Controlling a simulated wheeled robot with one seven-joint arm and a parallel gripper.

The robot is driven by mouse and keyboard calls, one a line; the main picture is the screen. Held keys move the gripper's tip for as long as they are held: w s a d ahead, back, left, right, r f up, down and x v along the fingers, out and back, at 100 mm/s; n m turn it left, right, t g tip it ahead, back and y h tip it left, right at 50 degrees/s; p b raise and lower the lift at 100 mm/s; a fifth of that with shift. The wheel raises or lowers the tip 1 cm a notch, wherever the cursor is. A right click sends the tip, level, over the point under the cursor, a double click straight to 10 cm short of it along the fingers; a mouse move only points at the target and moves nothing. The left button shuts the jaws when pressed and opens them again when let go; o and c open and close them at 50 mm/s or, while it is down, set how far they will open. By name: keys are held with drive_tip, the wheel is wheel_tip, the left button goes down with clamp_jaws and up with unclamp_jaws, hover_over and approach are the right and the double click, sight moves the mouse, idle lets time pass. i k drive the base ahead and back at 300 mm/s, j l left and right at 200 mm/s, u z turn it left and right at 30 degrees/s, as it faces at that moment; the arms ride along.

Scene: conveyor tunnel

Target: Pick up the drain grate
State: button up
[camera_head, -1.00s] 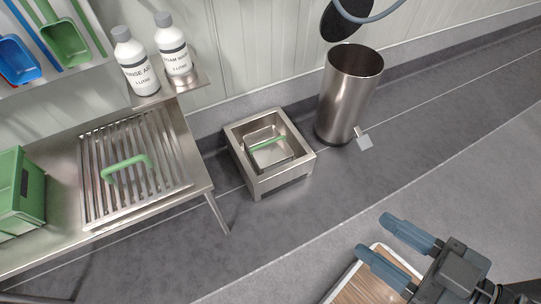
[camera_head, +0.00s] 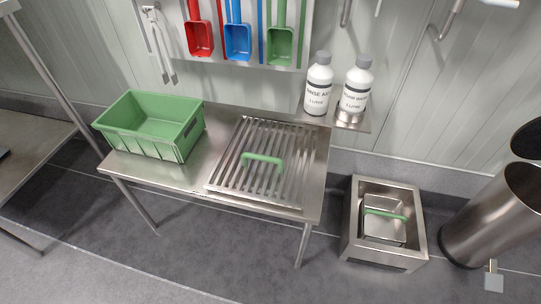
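The drain grate (camera_head: 225,172) is a square steel grid of parallel bars with a green handle (camera_head: 262,158) arching up from its middle. It lies flat on the right part of a steel table (camera_head: 180,174), with a narrow bare strip of tabletop to its right. The whole grate shows and nothing covers it. My gripper is outside the current view, so I cannot see its state or its distance from the grate.
A green crate (camera_head: 137,145) stands left of the grate. Two white bottles (camera_head: 318,88) stand on a small shelf behind it. Scoops (camera_head: 237,42) hang above. A floor sump box (camera_head: 350,226) and steel bin (camera_head: 490,222) are to the right. Floor in front is open.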

sight(243, 162)
drive_tip(key=i+l, duration=0.2)
drive_tip(key=i, duration=0.2)
drive_tip(key=u, duration=0.45)
drive_tip(key=i+l+u, duration=0.1)
drive_tip(key=u, duration=0.75)
drive_tip(key=l+u, duration=0.15)
drive_tip(key=u, duration=0.25)
drive_tip(key=i, duration=0.05)
